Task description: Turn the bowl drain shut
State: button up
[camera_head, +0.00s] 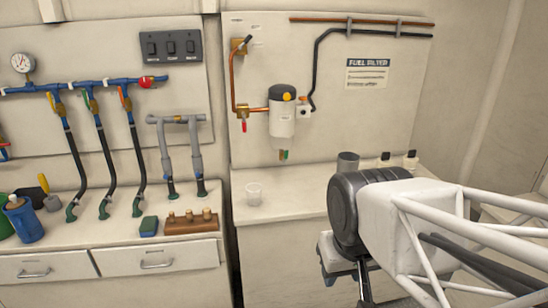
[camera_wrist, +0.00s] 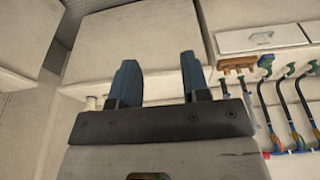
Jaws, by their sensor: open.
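The fuel filter (camera_head: 282,118) hangs on the back panel in the head view, with a dark top, a yellow knob and a pale bowl. The bowl drain (camera_head: 283,155) is a small green and orange fitting under the bowl. Its exact handle angle is too small to tell. My gripper shows in the wrist view (camera_wrist: 159,82), with two blue fingers apart and nothing between them. In the head view my arm is at the lower right, away from the filter, and the fingers are mostly hidden there. I cannot make out the drain in the wrist view.
A grey cup (camera_head: 347,162) and dark-capped bottles (camera_head: 410,161) stand to the right. A red-handled valve (camera_head: 243,125) is left of the filter. The space before the filter is clear.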

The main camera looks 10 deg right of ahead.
jog(key=w+d+t, duration=0.2)
jog(key=w+t, duration=0.2)
jog(key=w, duration=1.4)
jog(key=w+d+t, duration=0.3)
jog(key=w+t, duration=0.1)
jog(key=w, duration=1.5)
jog(key=t+y, duration=0.1)
jog(key=t, duration=0.3)
send_near(287, 156)
jog(key=w+f+t+y, duration=0.1)
jog(key=w+d+f+n+t+y, duration=0.1)
jog(key=f+t, duration=0.1)
jog(key=shift+y, duration=0.3)
jog(key=shift+w, duration=0.15)
jog(key=shift+w+a, duration=0.25)
jog(key=shift+w, duration=0.95)
jog(key=shift+w+a, duration=0.3)
jog(key=shift+w, duration=0.9)
jog(key=shift+w+a, duration=0.25)
jog(key=shift+w, duration=1)
